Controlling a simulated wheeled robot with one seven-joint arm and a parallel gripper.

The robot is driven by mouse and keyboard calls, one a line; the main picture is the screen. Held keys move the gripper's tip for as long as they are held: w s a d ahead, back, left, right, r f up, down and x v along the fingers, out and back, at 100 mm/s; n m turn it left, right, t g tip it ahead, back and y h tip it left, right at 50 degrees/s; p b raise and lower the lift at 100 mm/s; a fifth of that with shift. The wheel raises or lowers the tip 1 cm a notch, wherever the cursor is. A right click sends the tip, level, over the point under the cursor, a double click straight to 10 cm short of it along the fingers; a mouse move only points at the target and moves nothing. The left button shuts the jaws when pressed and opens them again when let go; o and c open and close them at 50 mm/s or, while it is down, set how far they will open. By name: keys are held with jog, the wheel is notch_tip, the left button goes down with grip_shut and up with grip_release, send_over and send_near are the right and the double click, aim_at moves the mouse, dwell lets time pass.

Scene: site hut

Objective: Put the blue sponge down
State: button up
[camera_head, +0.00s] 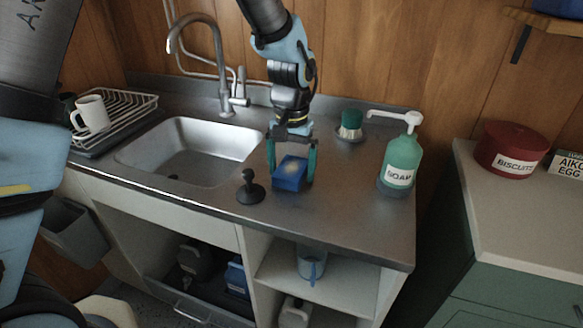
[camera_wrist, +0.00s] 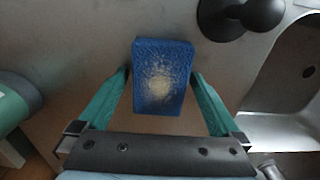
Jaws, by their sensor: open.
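The blue sponge (camera_head: 290,173) rests on the metal counter (camera_head: 335,215), right of the sink (camera_head: 190,150). It has a pale worn patch on top. In the wrist view the sponge (camera_wrist: 162,80) lies between my gripper's two green fingers, with a small gap on each side. My gripper (camera_head: 292,172) is open around the sponge and points down at the counter. In the wrist view my gripper (camera_wrist: 162,85) holds nothing. The sponge's underside is hidden.
A black plug (camera_head: 250,188) stands just left of the sponge. A green soap bottle (camera_head: 398,160) and a green-topped brush (camera_head: 350,125) stand to the right. A tap (camera_head: 225,75) rises behind the sink. The counter's front right is clear.

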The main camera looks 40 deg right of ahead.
aim_at(291, 168)
notch_tip(291, 168, up, 12)
jog(key=b, duration=0.2)
jog(key=w+a+f+n, duration=0.25)
jog(key=w+a, duration=0.35)
jog(key=a, duration=0.4)
jog(key=w+a+f+n, duration=0.1)
jog(key=w+a+n, duration=0.2)
jog(key=w+a, duration=0.55)
jog(key=s+a+f+n, duration=0.1)
jog(key=s+a+n, duration=0.1)
jog(key=a, duration=0.9)
jog(key=s+a+f+n+t, duration=0.1)
jog(key=s+a+f+n, duration=0.1)
jog(key=a, duration=0.9)
jog(key=shift+s+f+n+t, duration=0.25)
jog(key=shift+s+n+t, duration=0.1)
jog(key=shift+s, duration=0.35)
jog(key=shift+a, duration=0.1)
jog(key=shift+c, duration=0.4)
